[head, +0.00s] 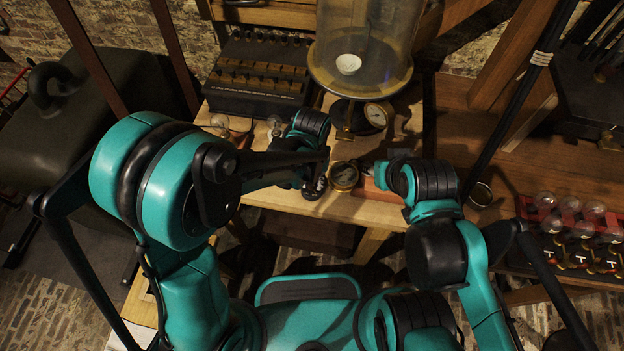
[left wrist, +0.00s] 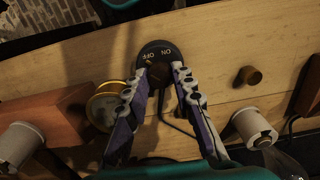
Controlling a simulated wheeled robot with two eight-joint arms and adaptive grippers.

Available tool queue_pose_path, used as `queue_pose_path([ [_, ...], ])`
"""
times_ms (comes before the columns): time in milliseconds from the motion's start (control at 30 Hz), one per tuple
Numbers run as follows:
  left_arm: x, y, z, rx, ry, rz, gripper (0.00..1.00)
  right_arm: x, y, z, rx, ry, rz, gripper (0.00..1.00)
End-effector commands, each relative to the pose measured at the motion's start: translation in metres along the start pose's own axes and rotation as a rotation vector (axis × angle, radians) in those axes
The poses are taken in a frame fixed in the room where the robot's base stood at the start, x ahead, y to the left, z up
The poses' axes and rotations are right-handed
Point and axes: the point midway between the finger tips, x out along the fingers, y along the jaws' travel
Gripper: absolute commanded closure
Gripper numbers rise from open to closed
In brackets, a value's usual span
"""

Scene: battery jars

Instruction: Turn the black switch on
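The black switch (left wrist: 157,50) is a round black disc on the wooden table, marked ON and OFF, in the left wrist view. In the head view the switch (head: 314,190) shows near the table's front edge, partly covered by my left arm. My left gripper (left wrist: 162,72) has its two fingertips at the switch, one on each side of its dark middle part. A gap shows between the fingers, but I cannot tell whether they press on the switch. My right gripper (head: 368,168) is beside a brass gauge, and its fingers are too hidden to read.
The brass round gauge (head: 344,176) stands just right of the switch; it also shows in the left wrist view (left wrist: 108,104). A glass jar (head: 365,50) stands behind. A black box (head: 256,82) is at the back left. A red rack of bulbs (head: 575,235) is at the right.

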Motion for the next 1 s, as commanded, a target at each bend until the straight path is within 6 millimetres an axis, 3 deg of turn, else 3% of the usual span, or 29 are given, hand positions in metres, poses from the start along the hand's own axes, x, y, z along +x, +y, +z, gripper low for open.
queue_pose_path([
  [467,0.0007,0.0000,0.0000,0.112,0.000,0.000,1.00,0.0023,0.0000,0.0016,0.000,0.000,0.000,0.60],
  [1000,0.0007,0.0000,0.0000,0.593,0.000,0.000,1.00,0.0087,0.0000,0.0063,0.000,0.000,0.000,0.60],
])
